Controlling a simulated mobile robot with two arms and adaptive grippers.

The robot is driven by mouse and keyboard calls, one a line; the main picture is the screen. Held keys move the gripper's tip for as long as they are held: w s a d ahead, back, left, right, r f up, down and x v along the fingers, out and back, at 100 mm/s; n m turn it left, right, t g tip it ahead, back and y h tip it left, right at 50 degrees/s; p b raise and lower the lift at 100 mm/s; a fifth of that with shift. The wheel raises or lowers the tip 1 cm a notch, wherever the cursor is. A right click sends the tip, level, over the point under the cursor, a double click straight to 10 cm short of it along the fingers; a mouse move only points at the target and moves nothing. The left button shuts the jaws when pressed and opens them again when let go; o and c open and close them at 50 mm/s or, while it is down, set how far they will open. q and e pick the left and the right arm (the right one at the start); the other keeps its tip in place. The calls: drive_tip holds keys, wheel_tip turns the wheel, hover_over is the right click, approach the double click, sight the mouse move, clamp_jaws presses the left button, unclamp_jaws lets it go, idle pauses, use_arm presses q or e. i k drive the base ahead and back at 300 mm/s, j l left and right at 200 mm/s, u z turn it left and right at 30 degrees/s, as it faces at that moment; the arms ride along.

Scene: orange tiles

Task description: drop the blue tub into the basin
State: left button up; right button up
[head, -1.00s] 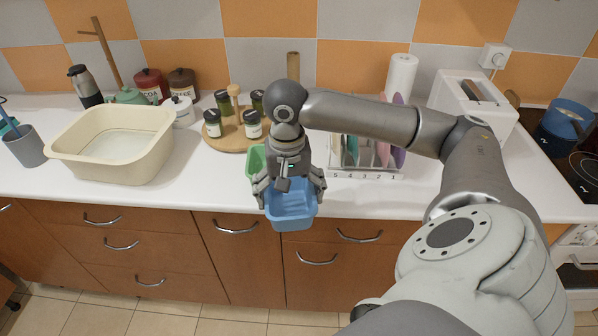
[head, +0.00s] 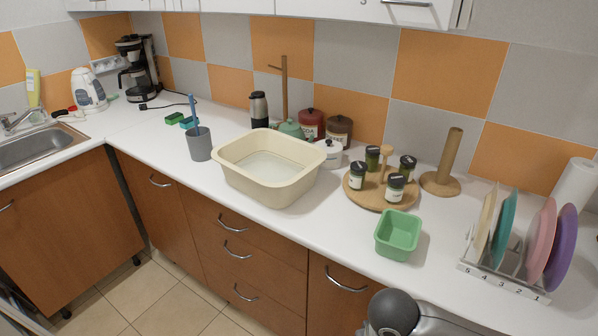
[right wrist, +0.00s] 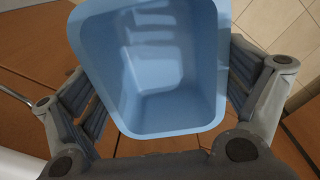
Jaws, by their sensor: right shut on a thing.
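The blue tub (right wrist: 150,75) fills the middle of the right wrist view, its open top facing the camera; it looks empty. My right gripper (right wrist: 160,85) is shut on it, with a finger against each side. In the head view only a grey part of my right arm shows at the bottom edge, and the tub is out of the picture. The cream basin (head: 232,176) stands on the white counter, left of the middle in the head view, and looks empty. My left gripper is in neither view.
A green tub (head: 398,236) stands near the counter's front edge. A round wooden tray (head: 366,196) with several jars, a paper towel stand (head: 440,184) and a plate rack (head: 500,275) are to the right. A grey cup (head: 200,147) with a brush stands left of the basin.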

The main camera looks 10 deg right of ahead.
sight(282, 181)
drive_tip(key=i+j+z, duration=0.2)
drive_tip(key=j+z, duration=0.15)
drive_tip(key=i+j+z, duration=0.15)
drive_tip(key=j+z, duration=0.6)
drive_tip(key=i+j+z, duration=0.1)
drive_tip(key=j, duration=1.05)
drive_tip(key=i+j+z, duration=0.1)
drive_tip(key=j, duration=1.05)
